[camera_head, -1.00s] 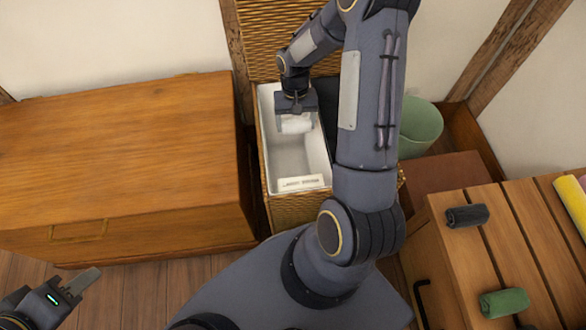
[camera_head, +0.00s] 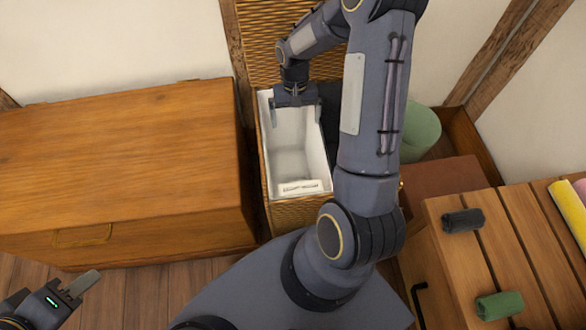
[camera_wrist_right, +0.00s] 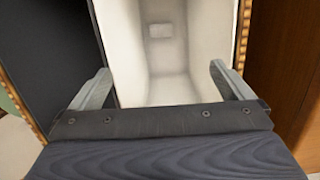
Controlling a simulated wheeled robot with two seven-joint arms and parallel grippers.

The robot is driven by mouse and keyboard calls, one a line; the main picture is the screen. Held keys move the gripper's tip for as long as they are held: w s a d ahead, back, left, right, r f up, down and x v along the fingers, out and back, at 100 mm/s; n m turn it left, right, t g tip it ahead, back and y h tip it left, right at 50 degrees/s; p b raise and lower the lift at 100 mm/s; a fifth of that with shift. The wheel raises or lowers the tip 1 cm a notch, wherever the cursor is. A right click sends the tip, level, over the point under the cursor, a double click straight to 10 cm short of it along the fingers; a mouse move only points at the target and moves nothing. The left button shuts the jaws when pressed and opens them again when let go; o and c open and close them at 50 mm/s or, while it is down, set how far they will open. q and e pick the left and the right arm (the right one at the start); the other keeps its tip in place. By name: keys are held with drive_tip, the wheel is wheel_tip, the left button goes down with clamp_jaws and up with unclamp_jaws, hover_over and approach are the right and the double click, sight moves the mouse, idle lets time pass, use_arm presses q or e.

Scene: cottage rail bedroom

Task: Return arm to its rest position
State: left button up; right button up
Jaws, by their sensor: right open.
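My right gripper (camera_head: 296,116) is open over the far end of a white-lined wicker hamper (camera_head: 324,160), with its fingers spread and nothing between them. In the right wrist view, the open fingers of the right gripper (camera_wrist_right: 160,88) stand apart, pointing into the hamper's pale lining (camera_wrist_right: 173,55). No white roll shows in the hamper in either view. My right arm reaches forward over the hamper's right side and hides part of what is behind it. My left gripper (camera_head: 84,284) is at the lower left above the floor, empty; its finger gap is unclear.
A wooden chest (camera_head: 110,150) stands left of the hamper. A green bin (camera_head: 421,130) stands right of my arm. A slatted wooden bench (camera_head: 520,230) at the right holds a dark roll (camera_head: 463,220), a green roll (camera_head: 499,305) and a yellow roll (camera_head: 572,214).

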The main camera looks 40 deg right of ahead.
drive_tip(key=r, duration=0.3)
drive_tip(key=shift+w+d+r+p, duration=0.1)
drive_tip(key=shift+w+d+p, duration=0.1)
drive_tip(key=shift+p, duration=0.15)
drive_tip(key=s+a+r+n+t, duration=0.1)
drive_tip(key=s+a+r, duration=0.2)
drive_tip(key=r, duration=0.2)
drive_tip(key=s+a+r+t+y, duration=0.1)
drive_tip(key=s+a+r+t, duration=0.15)
drive_tip(key=r, duration=0.25)
drive_tip(key=s+a+r+n+t, duration=0.1)
drive_tip(key=s+a+r, duration=0.15)
drive_tip(key=r, duration=0.25)
drive_tip(key=s+a+r+n+t+y, duration=0.2)
drive_tip(key=s+a+r+t, duration=0.15)
drive_tip(key=s+a, duration=0.55)
wheel_tip(320, 180, up, 29)
drive_tip(key=s+d+p, duration=0.2)
drive_tip(key=p, duration=2.6)
drive_tip(key=shift+f+g, duration=0.2)
drive_tip(key=shift+g, duration=0.2)
